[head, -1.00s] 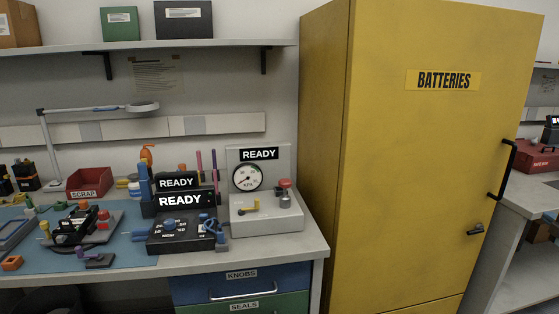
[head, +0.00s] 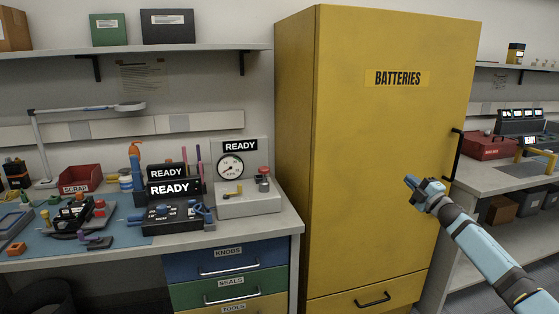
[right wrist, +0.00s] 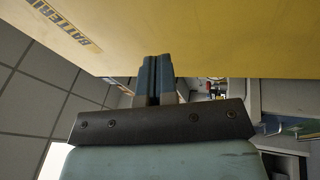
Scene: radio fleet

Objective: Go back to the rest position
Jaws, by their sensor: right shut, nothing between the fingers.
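My right gripper (head: 412,186) shows in the head view, with its arm reaching in from the lower right. It is in front of the yellow batteries cabinet (head: 365,150), left of the cabinet's black door handle (head: 455,155). In the right wrist view the two fingers (right wrist: 154,78) are together with nothing between them, and the yellow cabinet (right wrist: 230,35) fills the upper part. Whether the gripper touches the cabinet I cannot tell. My left gripper is not in view.
A workbench (head: 285,222) with a gauge unit (head: 248,203), a red scrap bin (head: 80,179) and drawers (head: 228,262) stands at the left. Another bench (head: 480,178) with a red box (head: 487,147) stands right of the cabinet. The cabinet door is shut.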

